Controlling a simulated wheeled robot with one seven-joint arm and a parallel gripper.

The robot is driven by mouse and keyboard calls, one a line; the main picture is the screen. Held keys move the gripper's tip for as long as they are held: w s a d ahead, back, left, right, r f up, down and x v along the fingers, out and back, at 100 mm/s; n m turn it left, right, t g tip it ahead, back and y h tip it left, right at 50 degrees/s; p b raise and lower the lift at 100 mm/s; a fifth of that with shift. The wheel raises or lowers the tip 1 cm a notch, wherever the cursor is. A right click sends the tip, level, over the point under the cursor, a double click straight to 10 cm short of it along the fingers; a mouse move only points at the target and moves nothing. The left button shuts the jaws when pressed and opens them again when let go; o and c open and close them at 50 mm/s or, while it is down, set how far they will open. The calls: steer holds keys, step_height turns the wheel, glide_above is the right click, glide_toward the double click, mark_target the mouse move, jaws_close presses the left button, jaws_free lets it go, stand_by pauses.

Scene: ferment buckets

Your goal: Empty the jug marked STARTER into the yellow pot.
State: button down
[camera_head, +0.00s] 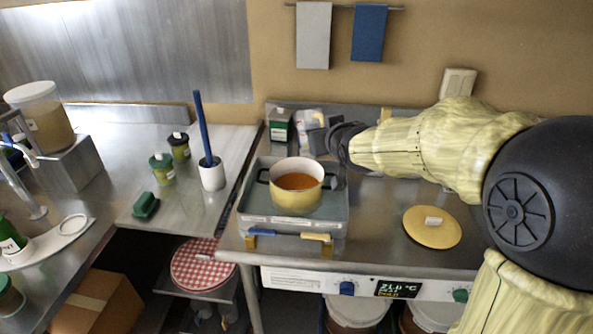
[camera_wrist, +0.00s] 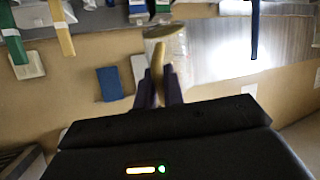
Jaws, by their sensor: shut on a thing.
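The yellow pot (camera_head: 297,200) stands on the hob tray, with orange-brown liquid inside. My gripper (camera_head: 338,143) is behind and right of the pot, above the counter. In the wrist view my gripper (camera_wrist: 159,92) is shut on the tan handle of a clear jug (camera_wrist: 158,46). The jug has a yellowish round end; no STARTER marking is readable. The wrist view is upside down, and I cannot tell the jug's exact tilt. In the head view a whitish shape (camera_head: 309,117) beside the gripper may be the jug, partly hidden.
A yellow lid (camera_head: 432,227) lies right of the pot. A green box (camera_head: 279,125) stands behind the tray (camera_head: 250,213). A white holder (camera_head: 212,175) with a blue-handled tool and two green jars (camera_head: 162,168) stand on the left counter. Towels (camera_head: 369,32) hang on the wall.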

steer(key=shift+t+y, duration=0.4)
steer(key=shift+t, duration=0.4)
step_height(320, 180, up, 5)
steer(key=shift+r, duration=0.1)
steer(key=shift+s+d+b, duration=0.15)
steer(key=shift+s+b, duration=0.25)
steer(key=shift+b, duration=0.1)
steer(key=s+t+b, duration=0.1)
steer(key=s+r+t+b, duration=0.1)
steer(key=b, duration=0.1)
steer(key=s+d+b, duration=0.1)
steer(key=s, duration=0.1)
steer(key=shift+r+m+t+y, duration=0.15)
steer(key=shift+m+t+y, duration=0.25)
step_height(320, 180, up, 5)
steer(key=p, duration=0.3)
steer(key=shift+p, duration=0.3)
stand_by(0.4)
